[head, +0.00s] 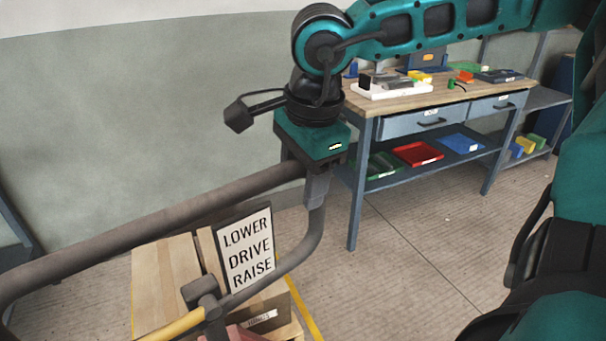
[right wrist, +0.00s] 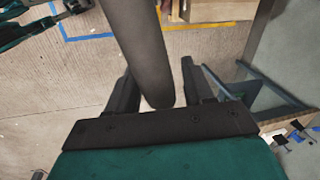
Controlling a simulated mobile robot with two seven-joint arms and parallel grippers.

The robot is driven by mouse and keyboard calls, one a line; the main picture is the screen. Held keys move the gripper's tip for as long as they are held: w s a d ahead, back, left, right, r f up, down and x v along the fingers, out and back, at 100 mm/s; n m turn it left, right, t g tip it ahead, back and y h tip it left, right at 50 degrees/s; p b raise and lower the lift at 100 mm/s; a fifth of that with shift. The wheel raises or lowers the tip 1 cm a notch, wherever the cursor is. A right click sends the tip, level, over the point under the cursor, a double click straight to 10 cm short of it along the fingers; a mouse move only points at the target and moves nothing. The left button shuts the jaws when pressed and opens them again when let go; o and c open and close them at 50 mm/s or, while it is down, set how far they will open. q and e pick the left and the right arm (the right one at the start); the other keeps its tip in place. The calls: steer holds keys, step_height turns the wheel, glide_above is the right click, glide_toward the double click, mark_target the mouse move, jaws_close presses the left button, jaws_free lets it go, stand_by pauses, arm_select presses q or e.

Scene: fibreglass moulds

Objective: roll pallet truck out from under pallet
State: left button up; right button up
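The pallet truck's grey tubular handle (head: 130,232) crosses the lower left of the head view and bends down at its right corner. A LOWER DRIVE RAISE sign (head: 247,248) shows inside the handle loop. My right gripper (head: 317,188) points down at this corner. The truck's forks are hidden. My left gripper is not in view.
A workbench (head: 440,97) with drawers and coloured trays stands behind, right of the handle. A grey-green wall (head: 130,110) is at the back left. Bare floor (head: 410,260) lies right of the handle. A yellow floor line (head: 304,308) runs beside the wood.

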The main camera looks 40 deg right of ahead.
jaws_close()
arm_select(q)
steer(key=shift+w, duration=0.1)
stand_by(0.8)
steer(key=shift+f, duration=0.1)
